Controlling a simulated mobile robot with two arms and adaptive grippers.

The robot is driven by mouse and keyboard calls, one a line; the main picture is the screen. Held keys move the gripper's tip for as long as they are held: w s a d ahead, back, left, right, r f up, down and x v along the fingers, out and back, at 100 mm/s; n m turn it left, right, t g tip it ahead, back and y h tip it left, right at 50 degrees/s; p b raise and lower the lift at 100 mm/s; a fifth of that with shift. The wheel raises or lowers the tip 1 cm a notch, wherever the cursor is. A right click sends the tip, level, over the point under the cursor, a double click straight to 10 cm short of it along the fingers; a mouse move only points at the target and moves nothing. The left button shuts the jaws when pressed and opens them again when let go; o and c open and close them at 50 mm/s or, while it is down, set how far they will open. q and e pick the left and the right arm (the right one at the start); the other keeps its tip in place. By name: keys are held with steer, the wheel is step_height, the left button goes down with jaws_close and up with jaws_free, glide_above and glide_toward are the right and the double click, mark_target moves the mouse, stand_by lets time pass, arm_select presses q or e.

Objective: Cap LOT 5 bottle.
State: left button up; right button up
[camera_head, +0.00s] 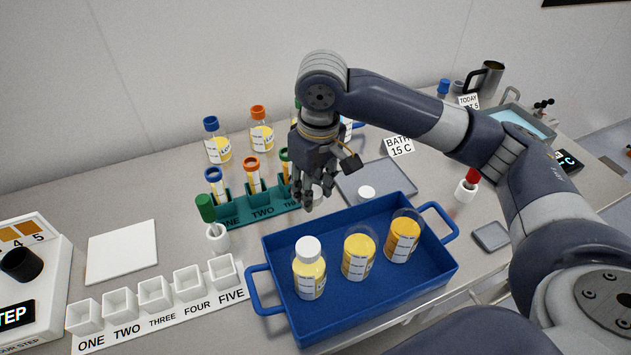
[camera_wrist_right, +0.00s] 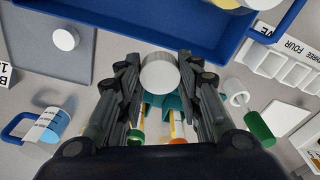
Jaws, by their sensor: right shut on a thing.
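My right gripper (camera_head: 316,192) hangs fingers down above the bench, behind the blue tray (camera_head: 365,317). In the right wrist view (camera_wrist_right: 160,80) it is shut on a white cap (camera_wrist_right: 160,73), which the fingers hide in the head view. Three bottles with yellow contents stand in the blue tray: the left one (camera_head: 310,272) wears a white cap, while the middle bottle (camera_head: 358,255) and right bottle (camera_head: 403,238) show no cap. Their lot numbers are too small to read. Another white cap (camera_head: 367,192) lies on a grey mat (camera_head: 395,176). My left gripper is out of view.
A green rack (camera_head: 262,213) with capped tubes stands left of my right gripper, with capped bottles (camera_head: 217,142) behind it. White numbered cups (camera_head: 155,293) and a green-topped holder (camera_head: 217,235) are left of the tray. A red-topped holder (camera_head: 466,188) stands right.

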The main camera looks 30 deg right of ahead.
steer(key=m, duration=0.1)
steer(key=s+m, duration=0.1)
steer(key=a+m, duration=0.1)
steer(key=shift+s+r+m, duration=0.35)
steer(key=shift+s+m, duration=0.05)
